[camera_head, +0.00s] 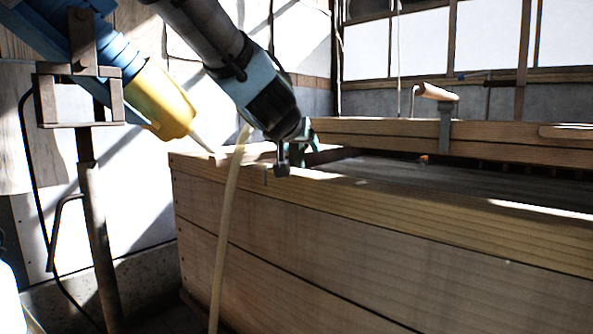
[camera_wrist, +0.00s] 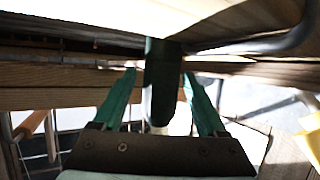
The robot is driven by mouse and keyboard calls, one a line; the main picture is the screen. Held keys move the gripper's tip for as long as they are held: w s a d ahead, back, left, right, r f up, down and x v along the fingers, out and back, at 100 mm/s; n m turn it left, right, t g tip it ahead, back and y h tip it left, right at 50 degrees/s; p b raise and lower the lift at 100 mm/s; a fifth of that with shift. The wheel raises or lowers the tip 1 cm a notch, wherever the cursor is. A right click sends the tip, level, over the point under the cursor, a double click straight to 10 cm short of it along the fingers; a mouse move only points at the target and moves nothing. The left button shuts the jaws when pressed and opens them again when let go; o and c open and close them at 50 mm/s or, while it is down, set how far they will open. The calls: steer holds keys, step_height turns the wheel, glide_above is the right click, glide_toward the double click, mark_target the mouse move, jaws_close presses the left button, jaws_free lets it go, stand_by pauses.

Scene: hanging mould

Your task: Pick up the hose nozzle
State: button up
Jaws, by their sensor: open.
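My gripper (camera_wrist: 159,74) is open, with its two green fingers apart in the wrist view. A dark green piece with a pale lower end, which looks like the hose nozzle (camera_wrist: 163,88), stands between the fingers. I cannot tell whether either finger touches it. In the head view my gripper (camera_head: 298,153) is at the far left corner of a wooden tank's rim, partly hidden behind my wrist. The pale hose (camera_head: 229,215) rises along the tank's side and passes behind my arm. The nozzle cannot be made out clearly there.
The wooden tank (camera_head: 300,235) fills the right and front. A wooden handle (camera_head: 436,92) on a metal bracket stands on its far rim. A blue and yellow device (camera_head: 165,103) on a metal stand (camera_head: 95,215) is close at the left of my arm.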

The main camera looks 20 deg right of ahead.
steer(key=shift+w+d+f, duration=0.25)
steer(key=shift+w+d, duration=0.05)
steer(key=shift+w, duration=0.1)
jaws_close()
stand_by(0.4)
